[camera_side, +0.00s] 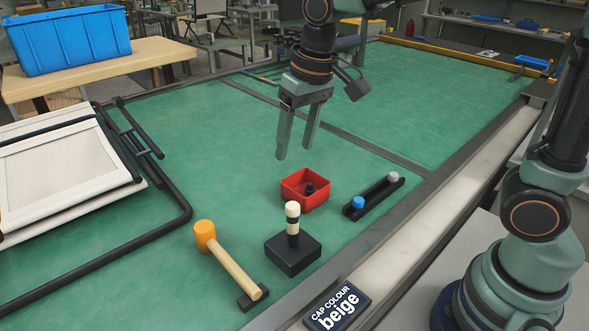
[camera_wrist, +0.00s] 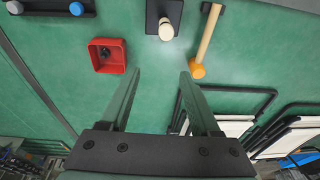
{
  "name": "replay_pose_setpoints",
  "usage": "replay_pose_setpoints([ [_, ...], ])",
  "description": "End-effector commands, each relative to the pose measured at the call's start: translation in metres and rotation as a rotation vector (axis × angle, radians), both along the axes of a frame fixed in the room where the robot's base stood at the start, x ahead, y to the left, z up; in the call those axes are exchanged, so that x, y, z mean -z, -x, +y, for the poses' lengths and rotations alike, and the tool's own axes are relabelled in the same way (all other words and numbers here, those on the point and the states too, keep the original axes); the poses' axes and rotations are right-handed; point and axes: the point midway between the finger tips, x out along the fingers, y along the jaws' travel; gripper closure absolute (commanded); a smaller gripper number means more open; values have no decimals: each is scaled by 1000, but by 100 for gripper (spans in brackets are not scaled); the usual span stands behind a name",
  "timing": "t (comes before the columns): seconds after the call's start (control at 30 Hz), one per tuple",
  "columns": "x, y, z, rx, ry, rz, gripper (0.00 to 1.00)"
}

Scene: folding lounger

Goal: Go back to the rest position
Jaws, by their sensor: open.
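My gripper (camera_side: 297,145) is open and empty, held above the green table behind the red box. Its two fingers also show apart in the wrist view (camera_wrist: 159,75), with only green table between them. A beige cap (camera_side: 292,209) sits on top of an upright post on a black square base (camera_side: 293,254). The cap also shows in the wrist view (camera_wrist: 166,30). A sign (camera_side: 338,306) at the table edge reads "CAP COLOUR beige".
A red box (camera_side: 305,189) holds a small dark piece. A black rack (camera_side: 374,199) carries a blue cap and a grey cap. A mallet (camera_side: 229,259) lies at the front. The folded lounger (camera_side: 66,163) is at left, and a blue bin (camera_side: 68,40) stands behind it.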

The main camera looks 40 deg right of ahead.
Motion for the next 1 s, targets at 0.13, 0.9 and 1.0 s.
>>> replay_pose_setpoints([
  [0.13,-14,25,-35,9,-1,-89,37],
  [0.9,-8,89,-99,14,50,-294,37],
  [1.0,-8,89,-99,14,50,-294,37],
])
